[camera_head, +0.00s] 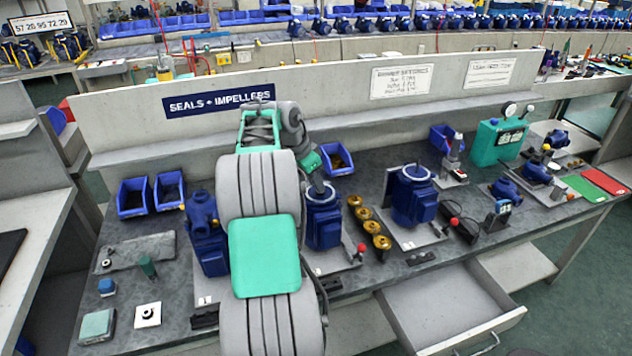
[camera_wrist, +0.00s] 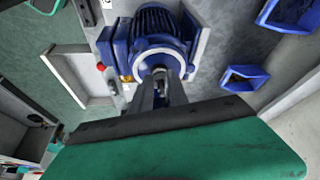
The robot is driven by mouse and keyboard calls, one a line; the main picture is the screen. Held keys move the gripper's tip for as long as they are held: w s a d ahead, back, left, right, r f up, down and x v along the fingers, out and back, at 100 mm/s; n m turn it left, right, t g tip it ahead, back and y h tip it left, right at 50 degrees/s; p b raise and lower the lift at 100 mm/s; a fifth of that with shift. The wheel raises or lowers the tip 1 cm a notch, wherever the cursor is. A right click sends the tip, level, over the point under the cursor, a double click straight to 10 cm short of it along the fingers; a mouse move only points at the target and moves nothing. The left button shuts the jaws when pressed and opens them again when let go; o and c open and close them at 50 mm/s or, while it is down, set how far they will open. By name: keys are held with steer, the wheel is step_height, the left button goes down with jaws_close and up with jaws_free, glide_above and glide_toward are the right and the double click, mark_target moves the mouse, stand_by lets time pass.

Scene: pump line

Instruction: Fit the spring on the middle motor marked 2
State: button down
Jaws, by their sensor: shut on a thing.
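The middle motor (camera_head: 323,222) is blue and stands upright on a grey plate, between two other blue motors. Its number is too small to read for sure. My gripper (camera_head: 319,186) is over the top of this motor, tilted down from the left. In the wrist view a blue finned motor (camera_wrist: 158,38) lies straight ahead of the fingers. My gripper (camera_wrist: 162,86) is shut there, with its tips at the motor's shaft end. The spring is mostly hidden between the fingertips; I cannot tell whether it touches the shaft.
The left motor (camera_head: 203,222) and right motor (camera_head: 413,197) stand close by on the dark bench. Several bronze rings (camera_head: 372,228) lie right of the middle motor, near a red-knobbed lever (camera_head: 360,249). Blue bins (camera_head: 134,197) stand behind. A drawer (camera_head: 450,312) hangs open in front.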

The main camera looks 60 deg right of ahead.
steer(key=c, duration=1.2)
jaws_free()
steer(key=shift+f, duration=0.1)
steer(key=shift+o, duration=0.2)
steer(key=o, duration=0.5)
steer(key=shift+o, duration=0.3)
steer(key=o, duration=0.5)
